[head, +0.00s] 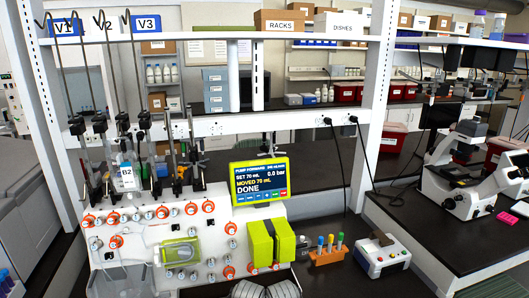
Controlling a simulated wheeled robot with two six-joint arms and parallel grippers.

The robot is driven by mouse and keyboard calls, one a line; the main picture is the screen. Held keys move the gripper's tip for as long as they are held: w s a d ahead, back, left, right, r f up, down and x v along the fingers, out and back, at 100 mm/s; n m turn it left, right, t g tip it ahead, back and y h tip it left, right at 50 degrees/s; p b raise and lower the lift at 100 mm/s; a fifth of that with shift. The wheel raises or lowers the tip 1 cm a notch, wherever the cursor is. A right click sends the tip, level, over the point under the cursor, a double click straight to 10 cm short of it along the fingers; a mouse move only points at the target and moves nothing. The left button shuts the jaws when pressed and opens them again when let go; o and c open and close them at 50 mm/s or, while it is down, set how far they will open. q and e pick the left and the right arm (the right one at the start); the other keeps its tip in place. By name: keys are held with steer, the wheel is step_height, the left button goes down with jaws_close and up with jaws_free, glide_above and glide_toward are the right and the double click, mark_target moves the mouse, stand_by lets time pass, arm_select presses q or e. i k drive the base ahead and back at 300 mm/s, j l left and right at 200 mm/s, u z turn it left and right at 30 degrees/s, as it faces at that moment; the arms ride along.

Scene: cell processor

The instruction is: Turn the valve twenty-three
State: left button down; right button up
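The cell processor (215,228) is a white panel on the dark bench, with many small round valves in orange and white. A row of orange valves runs along its top edge, one of them an orange valve (208,206). More valves sit lower, such as another orange valve (231,228) right of the middle. Numbers on the valves are too small to read, so I cannot tell which is valve twenty-three. The screen (260,181) reads "PUMP FORWARD", "SET 70 mL", "MOVED 70 mL", "DONE" and 0.0 bar. I make out neither gripper for certain.
A yellow-green pump block (261,243) stands out from the panel. An orange tube rack (327,256) and a white device (381,255) stand to the right. Grey ribbed shapes (265,290) show at the bottom edge.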

mark_target(96, 246)
steer(key=u, duration=1.3)
